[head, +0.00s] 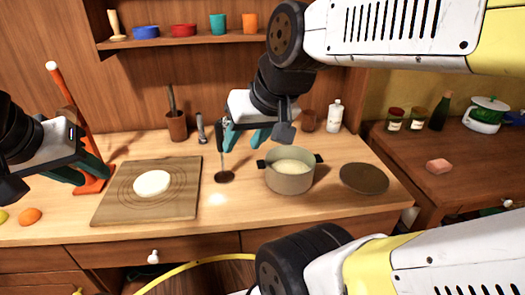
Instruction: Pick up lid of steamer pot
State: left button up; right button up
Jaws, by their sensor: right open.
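A white pot with green trim and a dark-knobbed lid (490,103) stands on the right-hand counter, lid on. A beige two-handled pot (290,180) stands uncovered on the main counter with pale contents. A flat dark disc (364,178) lies right of it; I cannot tell whether it is a lid. My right gripper (247,138) is open and empty, above and left of the beige pot, far from the white-green pot. My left gripper (80,172) is open and appears empty at the far left, in front of an orange stand (93,187).
A wooden board (185,197) with white dough (152,183) lies at left. A dark ladle (224,177) is beside the beige pot. A shelf (180,42) holds cups and bowls.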

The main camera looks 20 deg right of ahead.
aim_at(363, 178)
jog(key=z, duration=1.15)
